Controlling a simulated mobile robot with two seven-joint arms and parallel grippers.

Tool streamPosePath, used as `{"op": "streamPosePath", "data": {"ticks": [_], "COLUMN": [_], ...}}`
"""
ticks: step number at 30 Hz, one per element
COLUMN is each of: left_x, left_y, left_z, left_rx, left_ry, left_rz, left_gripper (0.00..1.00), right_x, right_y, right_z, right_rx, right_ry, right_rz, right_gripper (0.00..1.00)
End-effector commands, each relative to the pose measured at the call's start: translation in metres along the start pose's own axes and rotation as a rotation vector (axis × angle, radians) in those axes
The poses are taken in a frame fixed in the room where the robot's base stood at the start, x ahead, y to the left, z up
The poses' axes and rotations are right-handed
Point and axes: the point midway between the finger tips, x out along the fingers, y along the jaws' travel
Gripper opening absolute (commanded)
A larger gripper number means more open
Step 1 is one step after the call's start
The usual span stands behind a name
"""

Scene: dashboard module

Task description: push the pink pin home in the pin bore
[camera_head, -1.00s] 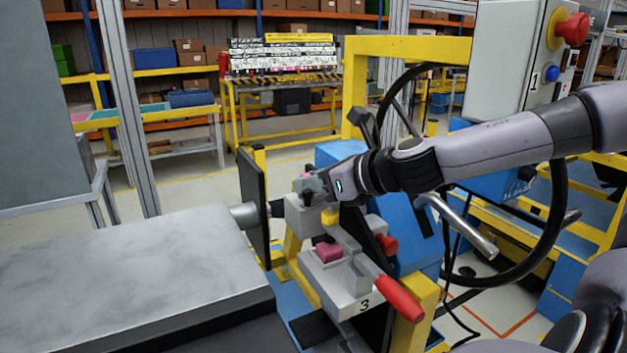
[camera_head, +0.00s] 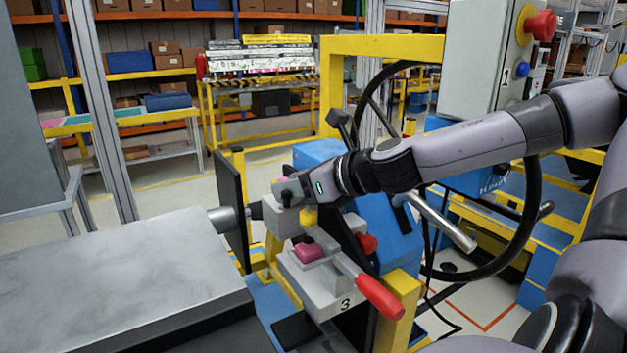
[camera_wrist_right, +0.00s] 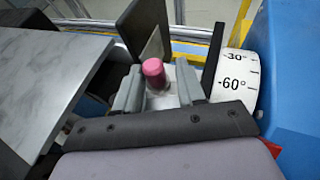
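The pink pin (camera_wrist_right: 153,73) stands up from a light grey block (camera_wrist_right: 163,100) in the right wrist view. In the head view a small pink tip (camera_head: 280,180) shows at my right gripper (camera_head: 283,192), which is over the fixture's upper block. In the wrist view the two grey fingers of my right gripper (camera_wrist_right: 160,87) stand apart, one on each side of the pin. A gap shows between the pin and the right-hand finger. The pin bore is hidden, so the pin's depth cannot be told. My left gripper is not in view.
A toggle clamp with a red handle (camera_head: 380,297) and a pink pad (camera_head: 309,252) sits on the fixture marked 3. A dark upright plate (camera_head: 232,210) stands left of my gripper. A blue housing (camera_head: 384,228) and a black handwheel (camera_head: 533,205) are at right.

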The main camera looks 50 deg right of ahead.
Motion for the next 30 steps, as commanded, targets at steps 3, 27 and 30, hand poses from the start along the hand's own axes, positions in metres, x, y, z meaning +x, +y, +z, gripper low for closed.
{"op": "streamPosePath", "data": {"ticks": [3,27,30], "left_x": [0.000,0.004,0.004], "left_y": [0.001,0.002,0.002], "left_z": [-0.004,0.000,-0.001], "left_rx": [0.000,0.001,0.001], "left_ry": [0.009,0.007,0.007], "left_rz": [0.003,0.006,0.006], "left_gripper": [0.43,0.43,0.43], "right_x": [-0.011,-0.069,-0.069], "right_y": [0.007,0.001,0.001], "right_z": [0.002,-0.001,-0.001], "right_rx": [-0.003,0.002,0.002], "right_ry": [-0.004,-0.002,-0.001], "right_rz": [0.020,0.010,0.010], "right_gripper": [0.54,0.54,0.54]}}
